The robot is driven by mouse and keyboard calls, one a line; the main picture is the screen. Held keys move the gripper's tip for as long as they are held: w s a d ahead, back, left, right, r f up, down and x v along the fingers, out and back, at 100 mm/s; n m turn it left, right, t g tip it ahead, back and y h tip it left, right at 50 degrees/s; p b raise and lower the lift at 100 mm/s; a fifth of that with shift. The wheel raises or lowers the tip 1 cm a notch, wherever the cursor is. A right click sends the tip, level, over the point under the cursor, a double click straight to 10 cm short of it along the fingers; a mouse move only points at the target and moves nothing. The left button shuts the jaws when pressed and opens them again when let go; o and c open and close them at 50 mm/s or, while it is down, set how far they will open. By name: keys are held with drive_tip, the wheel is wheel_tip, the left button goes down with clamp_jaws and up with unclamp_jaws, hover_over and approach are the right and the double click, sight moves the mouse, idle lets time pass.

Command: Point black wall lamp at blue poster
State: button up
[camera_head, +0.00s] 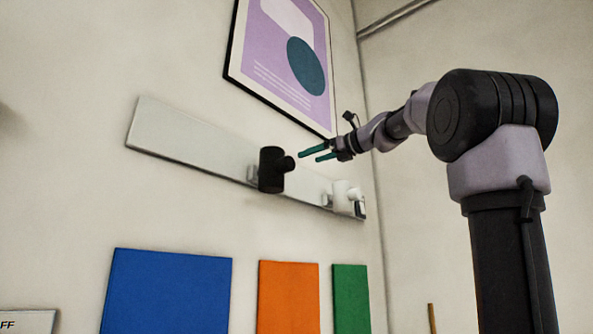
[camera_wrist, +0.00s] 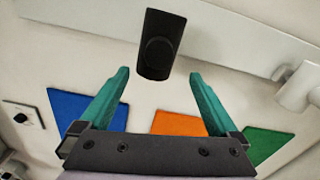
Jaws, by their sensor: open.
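The black wall lamp (camera_head: 271,170) is mounted on a pale wall rail, with a short knob sticking out on its right side. In the wrist view the black lamp (camera_wrist: 159,45) is just beyond the fingertips, between their lines, and not touched. The blue poster (camera_head: 168,292) is on the wall below and left of the lamp; it also shows in the wrist view (camera_wrist: 75,104), partly behind the left finger. My gripper (camera_head: 318,154) is open and empty, to the right of the black lamp, with its green fingers (camera_wrist: 158,80) toward it.
A white lamp (camera_head: 345,196) sits on the same rail (camera_head: 190,138), right of the black one. An orange poster (camera_head: 288,296) and a green poster (camera_head: 351,298) hang right of the blue one. A framed purple picture (camera_head: 284,55) hangs above the rail. A switch plate (camera_wrist: 23,115) shows left.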

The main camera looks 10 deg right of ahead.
sight(291, 163)
drive_tip(key=x, duration=1)
drive_tip(key=shift+w+a, duration=0.2)
drive_tip(key=shift+a, duration=0.05)
clamp_jaws()
